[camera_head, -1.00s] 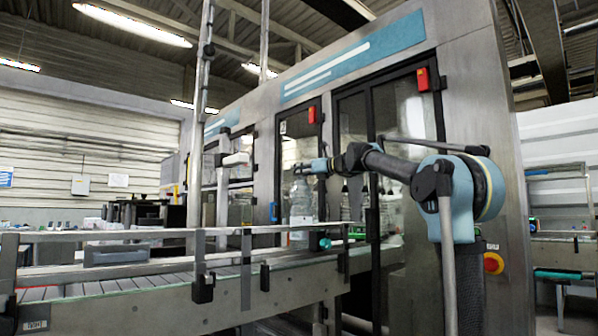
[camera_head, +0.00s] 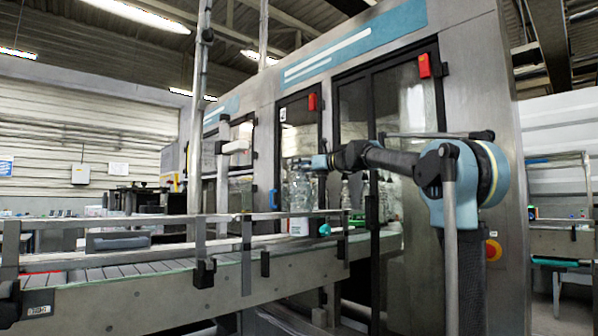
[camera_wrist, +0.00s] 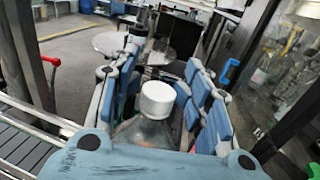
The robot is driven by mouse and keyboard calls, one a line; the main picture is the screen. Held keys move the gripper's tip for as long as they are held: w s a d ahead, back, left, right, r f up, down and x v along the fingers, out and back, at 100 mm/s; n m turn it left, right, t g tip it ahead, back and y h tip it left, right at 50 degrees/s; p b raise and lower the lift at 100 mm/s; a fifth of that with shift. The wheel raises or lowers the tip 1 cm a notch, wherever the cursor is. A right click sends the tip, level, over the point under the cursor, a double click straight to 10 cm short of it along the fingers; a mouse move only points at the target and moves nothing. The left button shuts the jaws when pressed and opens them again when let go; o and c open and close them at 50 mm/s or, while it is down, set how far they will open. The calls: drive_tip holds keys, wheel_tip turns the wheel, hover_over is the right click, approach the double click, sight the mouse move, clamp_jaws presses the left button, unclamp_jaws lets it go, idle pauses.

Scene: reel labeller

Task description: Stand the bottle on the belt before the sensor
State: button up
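The clear bottle (camera_head: 299,193) stands upright at the conveyor's right part, behind the front guide rail, with a pale label low on its side. The rail hides part of it, so contact between its base and the belt (camera_head: 95,272) cannot be seen. My gripper (camera_head: 308,163) is at the bottle's top. In the wrist view, the bottle's white cap (camera_wrist: 157,99) lies between the blue fingers of my gripper (camera_wrist: 162,97). Gaps show between cap and fingers, so it looks open around the top. I cannot pick out the sensor for certain.
The metal guide rail (camera_head: 130,231) runs along the conveyor, with upright brackets near the bottle. A teal knob (camera_head: 324,230) is just right of the bottle. The labeller cabinet (camera_head: 480,90) stands close behind my arm.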

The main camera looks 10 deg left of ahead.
drive_tip(key=shift+r, duration=0.1)
drive_tip(key=v, duration=1.2)
drive_tip(key=s+d+f+n+g+h, duration=0.15)
drive_tip(key=s+d+f+n, duration=0.35)
drive_tip(key=f, duration=0.6)
drive_tip(key=s+f+n+g+h, duration=0.1)
drive_tip(key=s+f+n+h, duration=0.25)
drive_tip(key=s+f, duration=0.6)
drive_tip(key=s+d+f+n+g+h, duration=0.25)
drive_tip(key=s+f+n, duration=0.25)
drive_tip(key=f, duration=0.7)
drive_tip(key=s+d+f+n+h, duration=0.2)
drive_tip(key=s+d+f, duration=0.4)
drive_tip(key=f, duration=0.4)
drive_tip(key=s+d+f+n+h, duration=0.3)
drive_tip(key=s+d+f+n, duration=0.2)
drive_tip(key=f, duration=0.6)
drive_tip(key=s+d+f+n+g+h, duration=0.1)
drive_tip(key=s+d+f+n+h, duration=0.2)
drive_tip(key=s+d+f, duration=0.3)
drive_tip(key=s+f, duration=0.3)
drive_tip(key=f, duration=0.2)
drive_tip(key=shift+d+f, duration=0.15)
drive_tip(key=shift+d, duration=0.25)
